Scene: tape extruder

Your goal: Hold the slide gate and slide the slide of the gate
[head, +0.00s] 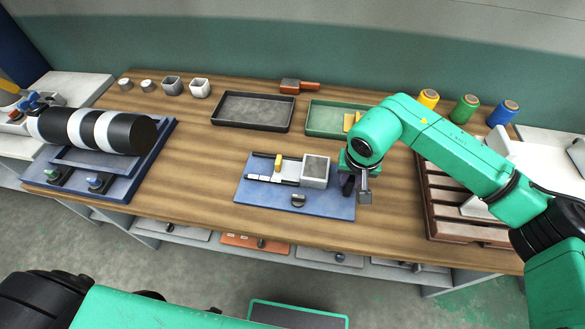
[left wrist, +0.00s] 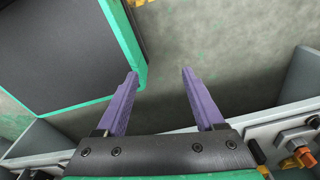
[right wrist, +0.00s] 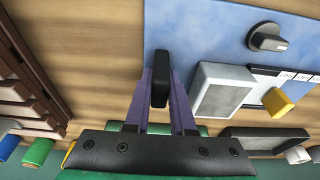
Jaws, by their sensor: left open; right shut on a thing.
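The slide gate is a blue plate (head: 325,206) on the table, with a pale grey block (head: 315,171), a rail with white labelled tiles and a yellow tab (head: 278,162) on the slide. A dark knob (head: 298,200) sits at its front; it also shows in the right wrist view (right wrist: 268,42). My right gripper (head: 363,186) is at the plate's right end. In the right wrist view its purple fingers (right wrist: 162,85) are shut on a black handle (right wrist: 160,70) at the plate's edge. My left gripper (left wrist: 158,78) is open and empty, away from the gate.
Behind the gate lie a black tray (head: 252,111) and a green tray (head: 325,118). A brown slatted rack (head: 436,210) stands right of my right gripper. A striped roller (head: 95,131) is at the left. Wood is clear between roller and gate. Floor lies under my left gripper.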

